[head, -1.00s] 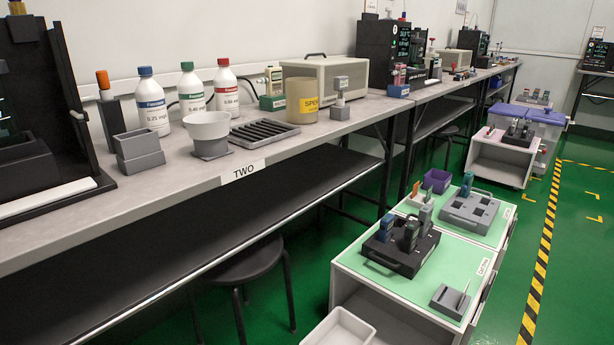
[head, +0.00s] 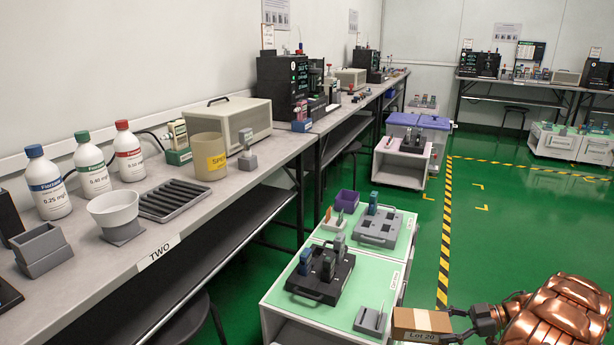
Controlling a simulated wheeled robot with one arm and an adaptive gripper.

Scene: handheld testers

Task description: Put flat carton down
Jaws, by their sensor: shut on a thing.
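The flat carton (head: 421,322) is a small brown box with a pale strip and a label reading "Lot 20". It is at the bottom right of the head view, in front of the low cart. My gripper (head: 452,318) is shut on its right side and holds it up off any surface, as far as I can see. My copper-coloured arm comes in from the right. The lower part of the carton is cut close to the frame edge.
A low cart with a green top (head: 268,291) carries a black tester tray (head: 335,286), a grey tray (head: 370,236), a purple bin (head: 347,200) and a small grey stand (head: 370,320). A grey bench (head: 232,185) with bottles runs along the left. Green floor is open at right.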

